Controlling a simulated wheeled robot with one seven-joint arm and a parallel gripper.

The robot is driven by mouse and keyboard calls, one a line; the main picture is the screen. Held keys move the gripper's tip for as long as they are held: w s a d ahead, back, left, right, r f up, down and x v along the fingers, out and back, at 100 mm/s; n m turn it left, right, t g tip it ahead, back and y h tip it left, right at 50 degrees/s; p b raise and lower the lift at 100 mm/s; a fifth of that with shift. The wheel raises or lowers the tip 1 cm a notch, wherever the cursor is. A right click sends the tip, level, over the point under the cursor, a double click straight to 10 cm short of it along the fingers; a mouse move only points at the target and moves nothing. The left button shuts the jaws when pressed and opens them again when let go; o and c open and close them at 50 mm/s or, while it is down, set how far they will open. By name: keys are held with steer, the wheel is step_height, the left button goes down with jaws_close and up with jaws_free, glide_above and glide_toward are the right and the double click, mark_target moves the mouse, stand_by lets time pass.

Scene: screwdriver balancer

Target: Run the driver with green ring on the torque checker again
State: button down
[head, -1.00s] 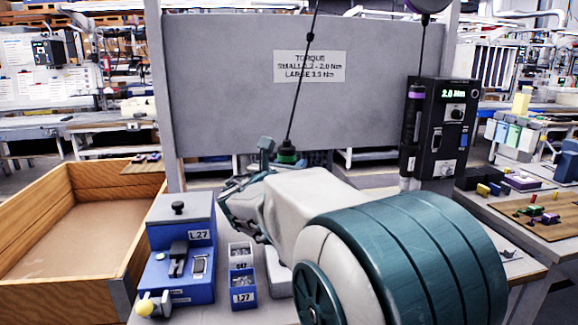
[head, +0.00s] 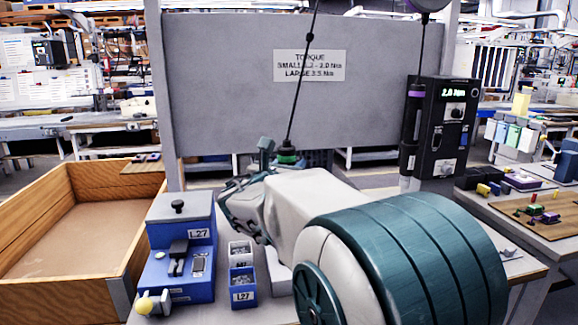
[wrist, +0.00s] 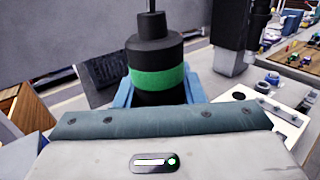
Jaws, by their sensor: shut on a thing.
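The driver with the green ring (head: 287,157) hangs upright on a cable in front of the grey board. In the wrist view its black body and green ring (wrist: 158,79) stand between the blue fingers of my gripper (wrist: 158,95), which is shut on it. My arm hides its lower end. A second driver with a purple ring (head: 416,95) hangs at the right beside a black box with a lit display reading 2.0 Nm (head: 452,95). I cannot tell for certain which device is the torque checker.
A blue fixture marked L27 (head: 198,234) with a yellow knob stands left of my arm. A wooden crate (head: 120,262) is at the far left. The board (head: 225,90) carries a torque sign.

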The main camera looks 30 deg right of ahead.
mark_target(285, 145)
steer(key=shift+f, duration=0.4)
steer(key=shift+r, duration=0.1)
steer(key=shift+r+p, duration=2.15)
steer(key=shift+r, duration=0.9)
